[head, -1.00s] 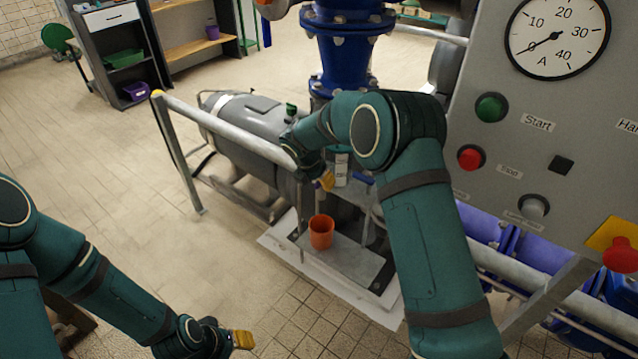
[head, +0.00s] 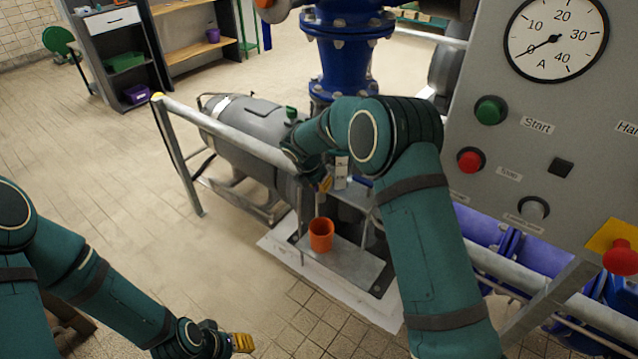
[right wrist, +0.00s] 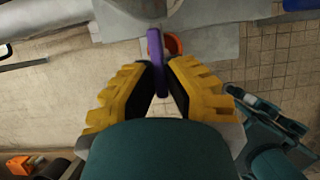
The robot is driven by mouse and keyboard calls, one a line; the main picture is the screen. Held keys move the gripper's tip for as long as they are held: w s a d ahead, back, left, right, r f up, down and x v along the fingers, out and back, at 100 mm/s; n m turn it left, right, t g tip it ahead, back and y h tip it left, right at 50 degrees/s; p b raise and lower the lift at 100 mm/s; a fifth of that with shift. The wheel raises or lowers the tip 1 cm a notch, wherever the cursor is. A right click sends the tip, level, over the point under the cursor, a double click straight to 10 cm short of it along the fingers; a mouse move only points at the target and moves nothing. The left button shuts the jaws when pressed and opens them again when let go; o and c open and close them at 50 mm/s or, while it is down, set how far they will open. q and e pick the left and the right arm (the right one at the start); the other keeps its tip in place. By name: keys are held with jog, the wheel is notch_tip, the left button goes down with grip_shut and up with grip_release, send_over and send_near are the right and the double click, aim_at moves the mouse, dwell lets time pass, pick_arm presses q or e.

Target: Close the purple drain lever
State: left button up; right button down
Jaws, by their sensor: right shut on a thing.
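The purple drain lever (right wrist: 156,58) shows in the right wrist view as a narrow upright bar between the fingertips. My right gripper (right wrist: 160,85) is shut on it with its yellow-padded fingers. In the head view my right gripper (head: 325,184) is by the pump, mostly hidden behind my own arm, and the lever cannot be made out there. My left gripper (head: 242,342) is at the bottom left, away from the pump, with its yellow fingertips close together; its opening cannot be made out.
An orange cup (head: 321,234) stands on the grey plinth (head: 350,268) below the right gripper. A metal railing (head: 225,133) runs beside the grey motor (head: 245,115). The control panel (head: 545,140) is at the right. Open tiled floor lies to the left.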

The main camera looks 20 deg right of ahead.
jog(key=m+p, duration=0.1)
jog(key=m+g+p, duration=0.1)
jog(key=m, duration=0.2)
jog(key=shift+w+a+m+g+h+p, duration=0.1)
jog(key=shift+w+m+g+h+p, duration=0.2)
jog(key=shift+g+p, duration=0.1)
jog(key=m+g, duration=0.1)
jog(key=m, duration=0.1)
jog(key=m+g, duration=0.1)
jog(key=m, duration=0.2)
jog(key=m+g, duration=0.1)
jog(key=m, duration=0.2)
jog(key=shift+w+f+p, duration=0.2)
jog(key=shift+w+p, duration=0.15)
jog(key=shift+w, duration=0.05)
jog(key=shift+m+g+b, duration=0.3)
jog(key=shift+m+g, duration=0.1)
jog(key=shift+m, duration=0.6)
jog(key=shift+w+d+m+g+y+b, duration=0.15)
jog(key=shift+m+y+b, duration=0.1)
jog(key=shift+m, duration=0.3)
jog(key=shift+d+m+g+y+b, duration=0.15)
jog(key=shift+m+y+b, duration=0.1)
jog(key=shift+m, duration=0.6)
